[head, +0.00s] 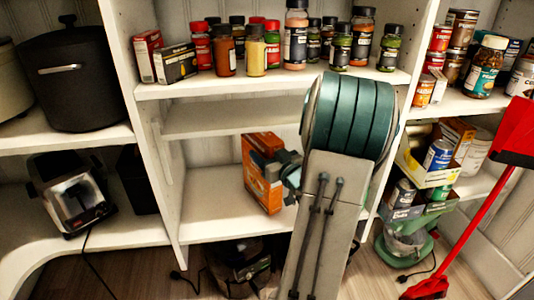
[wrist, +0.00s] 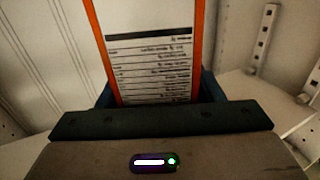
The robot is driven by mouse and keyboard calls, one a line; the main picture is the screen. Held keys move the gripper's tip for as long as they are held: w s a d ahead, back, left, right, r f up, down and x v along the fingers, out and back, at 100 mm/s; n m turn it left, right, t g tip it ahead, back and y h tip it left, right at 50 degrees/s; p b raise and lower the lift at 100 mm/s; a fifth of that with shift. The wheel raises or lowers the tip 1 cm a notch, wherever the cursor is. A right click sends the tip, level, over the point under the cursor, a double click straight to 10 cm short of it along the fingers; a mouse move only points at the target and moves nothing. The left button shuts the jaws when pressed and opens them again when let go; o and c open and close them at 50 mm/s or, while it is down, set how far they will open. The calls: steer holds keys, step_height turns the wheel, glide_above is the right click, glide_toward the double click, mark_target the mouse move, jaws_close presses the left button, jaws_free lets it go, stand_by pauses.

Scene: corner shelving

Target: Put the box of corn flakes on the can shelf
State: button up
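The orange box of corn flakes (head: 262,187) is at the middle bay's lower shelf in the head view, slightly tilted. Whether its base touches the shelf is unclear. My gripper (head: 283,170) is at the box's right side, partly hidden by my arm. In the wrist view the box (wrist: 150,50) shows its white printed side panel with orange edges, between the two dark fingers of my gripper (wrist: 157,92), which appear closed against it. Cans stand on the right-hand shelf (head: 457,103), and more cans sit on the shelf below it (head: 470,188).
Spice jars and small boxes fill the shelf (head: 205,87) above. A black pot (head: 72,80) and a toaster (head: 70,195) are at the left. A red broom (head: 470,215) leans in front of the can shelves at the right. The lower middle shelf (head: 210,205) has bare room left of the box.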

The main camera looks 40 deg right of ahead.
steer(key=shift+o, duration=0.2)
steer(key=shift+r, duration=0.1)
steer(key=s+a+p, duration=0.2)
steer(key=s+p, duration=0.1)
steer(key=s, duration=0.9)
steer(key=shift+w+r, duration=0.1)
